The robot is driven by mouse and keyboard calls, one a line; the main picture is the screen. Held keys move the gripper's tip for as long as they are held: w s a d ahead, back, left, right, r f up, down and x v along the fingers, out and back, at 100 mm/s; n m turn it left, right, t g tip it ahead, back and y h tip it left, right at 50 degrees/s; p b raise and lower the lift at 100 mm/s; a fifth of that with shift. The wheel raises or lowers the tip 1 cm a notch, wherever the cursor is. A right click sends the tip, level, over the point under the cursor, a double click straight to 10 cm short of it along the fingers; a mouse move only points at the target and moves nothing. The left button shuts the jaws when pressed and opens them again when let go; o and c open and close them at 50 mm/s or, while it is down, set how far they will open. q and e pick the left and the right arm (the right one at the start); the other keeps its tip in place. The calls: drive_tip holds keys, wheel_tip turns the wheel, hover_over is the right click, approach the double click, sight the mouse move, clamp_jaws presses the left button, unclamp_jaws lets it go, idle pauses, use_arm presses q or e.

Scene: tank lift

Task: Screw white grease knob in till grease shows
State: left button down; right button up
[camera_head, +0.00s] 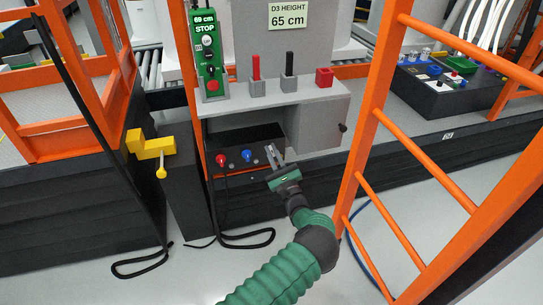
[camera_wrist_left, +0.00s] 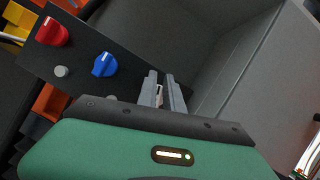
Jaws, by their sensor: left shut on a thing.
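My left gripper (camera_head: 273,153) reaches into the open bay under the grey shelf, at the right end of a black knob panel (camera_head: 236,145). It also shows in the wrist view (camera_wrist_left: 162,80), with its two grey fingers close together. A small part of the white knob (camera_wrist_left: 159,91) shows between the fingers, and they are shut on it. Most of the knob is hidden by the fingers. The red knob (camera_wrist_left: 52,31) and the blue knob (camera_wrist_left: 104,65) stand in a row to its left. No grease can be made out. My right gripper is not in view.
The grey cabinet (camera_head: 319,125) walls the bay on the right. A green STOP control box (camera_head: 210,60) stands above. An orange ladder frame (camera_head: 366,95) rises close to the right of my arm. A yellow bracket (camera_head: 150,146) sticks out at left.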

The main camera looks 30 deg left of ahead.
use_arm(q)
drive_tip(key=shift+w+d+f+m+t+h, duration=0.2)
drive_tip(key=shift+d+f+m+t+h, duration=0.1)
drive_tip(key=shift+f+m, duration=0.15)
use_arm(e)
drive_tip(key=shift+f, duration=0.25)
use_arm(q)
drive_tip(key=c, duration=1.5)
unclamp_jaws()
drive_tip(key=shift+w+a+f, duration=0.15)
drive_tip(key=shift+f, duration=0.05)
drive_tip(key=shift+a+r, duration=0.1)
drive_tip(key=shift+r, duration=0.1)
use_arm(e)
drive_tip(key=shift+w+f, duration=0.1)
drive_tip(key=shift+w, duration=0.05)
